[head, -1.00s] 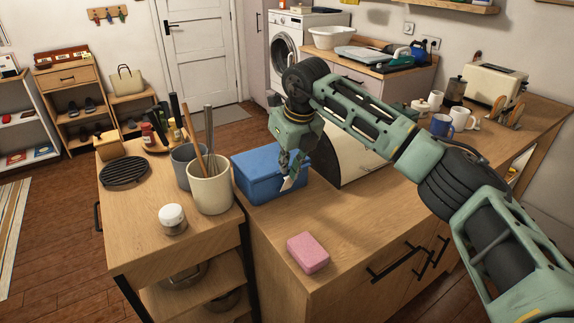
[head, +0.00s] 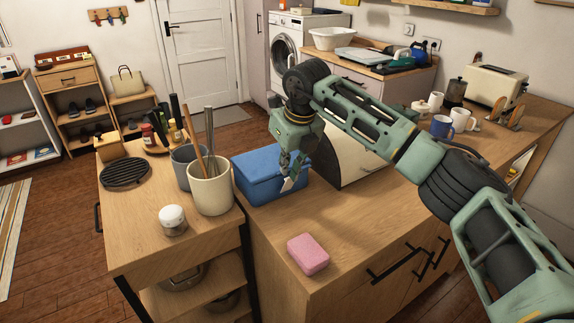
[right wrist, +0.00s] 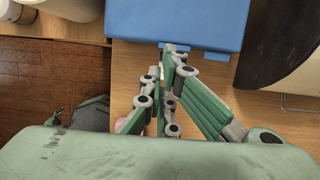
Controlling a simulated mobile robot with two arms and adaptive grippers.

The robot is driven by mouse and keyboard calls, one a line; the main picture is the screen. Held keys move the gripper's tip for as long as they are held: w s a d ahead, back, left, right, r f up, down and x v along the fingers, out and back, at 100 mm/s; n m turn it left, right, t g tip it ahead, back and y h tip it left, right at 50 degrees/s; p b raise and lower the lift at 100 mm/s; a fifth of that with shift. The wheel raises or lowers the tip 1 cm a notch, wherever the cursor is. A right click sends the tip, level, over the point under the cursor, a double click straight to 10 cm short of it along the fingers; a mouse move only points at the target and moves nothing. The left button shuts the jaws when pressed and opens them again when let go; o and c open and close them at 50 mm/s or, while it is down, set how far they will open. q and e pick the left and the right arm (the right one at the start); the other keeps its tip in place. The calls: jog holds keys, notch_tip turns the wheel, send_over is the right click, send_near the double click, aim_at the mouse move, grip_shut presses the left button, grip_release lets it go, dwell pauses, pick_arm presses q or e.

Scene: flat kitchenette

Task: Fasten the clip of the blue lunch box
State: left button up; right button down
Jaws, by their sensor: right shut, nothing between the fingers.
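The blue lunch box (head: 258,172) stands with its lid down on the wooden counter, beside the utensil pots. My right gripper (head: 289,182) points down at its front side, fingers shut and empty. In the right wrist view the box (right wrist: 190,20) fills the top middle, and the fingertips (right wrist: 168,58) are at or just short of its near edge. A small lighter-blue clip tab (right wrist: 216,56) shows at that edge, right of the fingertips. I cannot tell whether it is fastened, or whether the fingers touch the box. My left gripper is out of view.
A pink sponge (head: 308,254) lies on the counter in front. A cream pot (head: 210,190) with utensils stands left of the box, and a rounded bin-like box (head: 342,152) stands close on its right. The counter between sponge and lunch box is clear.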

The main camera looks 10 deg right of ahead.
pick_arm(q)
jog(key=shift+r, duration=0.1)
pick_arm(e)
jog(key=shift+r, duration=0.15)
pick_arm(q)
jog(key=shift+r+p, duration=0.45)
jog(key=shift+p, duration=0.1)
pick_arm(e)
jog(key=shift+r, duration=0.7)
